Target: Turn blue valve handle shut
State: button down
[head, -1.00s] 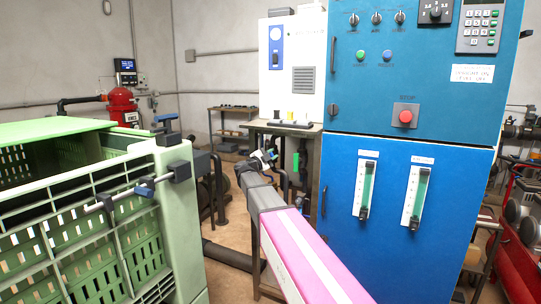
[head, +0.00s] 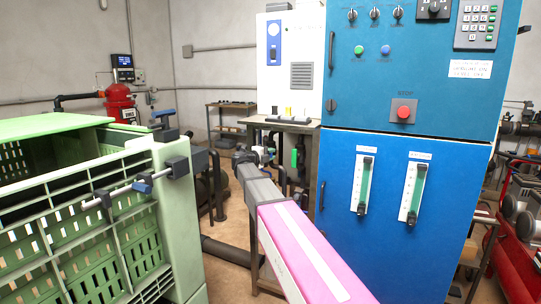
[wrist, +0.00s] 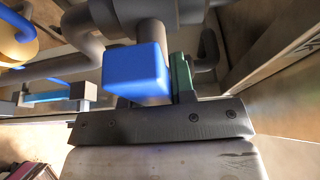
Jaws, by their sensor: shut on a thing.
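The blue valve handle (wrist: 138,68) is a blue block at the middle of the wrist view, just in front of my gripper. A grey round stem or pipe (wrist: 153,35) rises beside it. My gripper (wrist: 160,98) is shut on the handle; its dark, screwed front edge runs across the lower part of the picture, and the finger contact is mostly hidden. A narrow green piece (wrist: 181,76) stands right of the handle. In the head view my gripper (head: 243,156) is small, at the end of my pink and grey arm, and hides most of the handle.
A green crate (head: 175,215) stands close on the left, with a metal rod (head: 125,193) along its side. A large blue cabinet (head: 340,265) stands close to the right of my arm. Dark pipes (head: 225,250) run low between them. More pipes and blue parts show in the wrist view (wrist: 50,97).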

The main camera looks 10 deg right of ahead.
dwell(0.4)
jog(key=c, duration=1)
grip_release()
jog(key=shift+o, duration=0.2)
jog(key=shift+s, duration=0.1)
jog(key=v, duration=1)
jog(key=shift+a, duration=0.35)
jog(key=shift+s, duration=0.1)
